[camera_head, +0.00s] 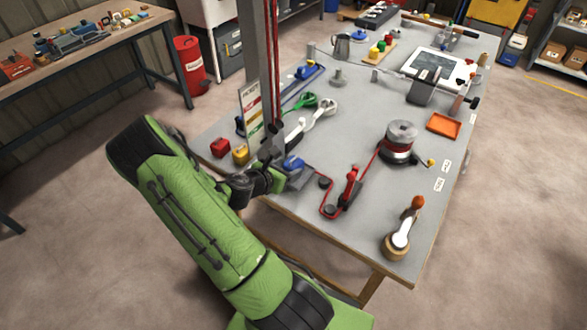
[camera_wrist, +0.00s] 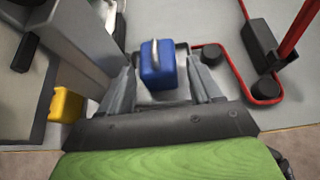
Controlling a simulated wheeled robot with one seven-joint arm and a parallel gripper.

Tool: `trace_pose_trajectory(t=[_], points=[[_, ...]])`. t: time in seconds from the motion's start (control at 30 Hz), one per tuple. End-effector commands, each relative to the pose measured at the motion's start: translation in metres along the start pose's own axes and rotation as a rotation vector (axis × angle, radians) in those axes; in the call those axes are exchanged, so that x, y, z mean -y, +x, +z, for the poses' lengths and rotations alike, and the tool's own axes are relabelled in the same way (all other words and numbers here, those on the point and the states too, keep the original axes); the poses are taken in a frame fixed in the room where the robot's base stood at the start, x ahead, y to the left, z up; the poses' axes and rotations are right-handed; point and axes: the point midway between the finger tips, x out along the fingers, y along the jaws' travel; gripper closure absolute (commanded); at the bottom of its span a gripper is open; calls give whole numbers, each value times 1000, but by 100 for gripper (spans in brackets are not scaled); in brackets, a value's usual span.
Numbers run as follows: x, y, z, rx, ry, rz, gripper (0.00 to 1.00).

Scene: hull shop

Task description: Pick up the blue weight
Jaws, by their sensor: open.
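The blue weight (camera_wrist: 158,70) is a small block with a pale handle on top. In the wrist view it stands on the grey table just ahead of my gripper (camera_wrist: 160,85), between the lines of its two spread fingers. My gripper is open, and I see no contact with the weight. In the head view the blue weight (camera_head: 293,163) shows at the end of my gripper (camera_head: 283,172), partly hidden by it.
A yellow weight (camera_head: 240,154) and a red weight (camera_head: 220,147) stand to the left. A grey post (camera_head: 256,60) rises close beside my gripper. A red line (camera_head: 328,208) runs around black posts to a winch drum (camera_head: 400,140) on the right.

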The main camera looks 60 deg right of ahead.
Motion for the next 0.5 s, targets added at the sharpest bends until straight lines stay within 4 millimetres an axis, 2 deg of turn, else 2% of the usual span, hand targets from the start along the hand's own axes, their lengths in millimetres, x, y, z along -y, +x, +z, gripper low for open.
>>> trace_pose_trajectory(t=[0.23, 0.5], points=[[-2, 45, 0, 0, 3, -3, 36], [-2, 50, 0, -1, 2, 0, 36]])
